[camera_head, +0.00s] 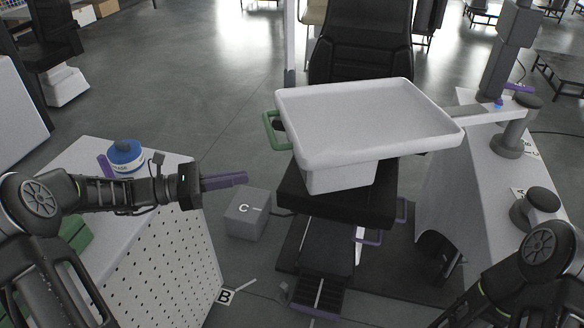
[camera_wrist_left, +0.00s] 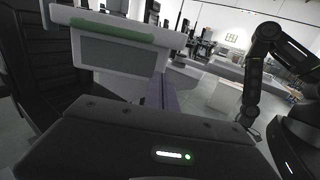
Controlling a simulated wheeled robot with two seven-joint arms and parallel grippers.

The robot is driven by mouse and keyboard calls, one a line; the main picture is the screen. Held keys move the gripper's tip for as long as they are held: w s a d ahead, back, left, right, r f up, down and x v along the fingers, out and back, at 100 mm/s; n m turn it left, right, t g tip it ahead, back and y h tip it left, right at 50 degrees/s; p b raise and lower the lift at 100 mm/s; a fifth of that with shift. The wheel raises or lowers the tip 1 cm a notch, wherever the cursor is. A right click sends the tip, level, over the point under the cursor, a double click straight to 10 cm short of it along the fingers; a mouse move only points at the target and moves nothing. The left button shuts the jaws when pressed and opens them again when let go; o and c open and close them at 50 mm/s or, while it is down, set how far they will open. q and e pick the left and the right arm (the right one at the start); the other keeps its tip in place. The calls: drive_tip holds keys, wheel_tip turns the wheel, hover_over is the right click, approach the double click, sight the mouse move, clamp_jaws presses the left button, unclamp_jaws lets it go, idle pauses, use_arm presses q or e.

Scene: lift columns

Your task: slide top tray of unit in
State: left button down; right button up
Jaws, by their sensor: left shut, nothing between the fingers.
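The white top tray (camera_head: 365,118) sits on a white block (camera_head: 340,175) above the black seat of a chair-like unit. A green handle (camera_head: 272,130) sticks out from the tray's left side. In the left wrist view the green handle (camera_wrist_left: 112,30) shows at the upper left, above a grey panel. My left gripper (camera_head: 240,180) is shut and empty, with purple fingers pointing right. It is left of and below the green handle, apart from it. Its fingers (camera_wrist_left: 160,92) also show in the left wrist view. My right arm shows at the lower right, its gripper out of view.
A white perforated cabinet (camera_head: 170,240) with a blue-and-white tub (camera_head: 125,155) stands at the left. A white console (camera_head: 465,185) with dark knobs stands right of the tray.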

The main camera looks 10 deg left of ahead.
sight(357, 159)
use_arm(q)
drive_tip(key=shift+d, duration=0.1)
drive_tip(key=p+x, duration=0.4)
drive_tip(key=x, duration=0.9)
drive_tip(key=shift+w+d, duration=0.25)
drive_tip(key=shift+d, duration=0.1)
drive_tip(key=b+x, duration=0.4)
drive_tip(key=x, duration=1.1)
drive_tip(key=shift+f+b, duration=0.1)
drive_tip(key=shift+b, duration=0.3)
drive_tip(key=shift+w+d, duration=0.15)
drive_tip(key=shift+r, duration=0.2)
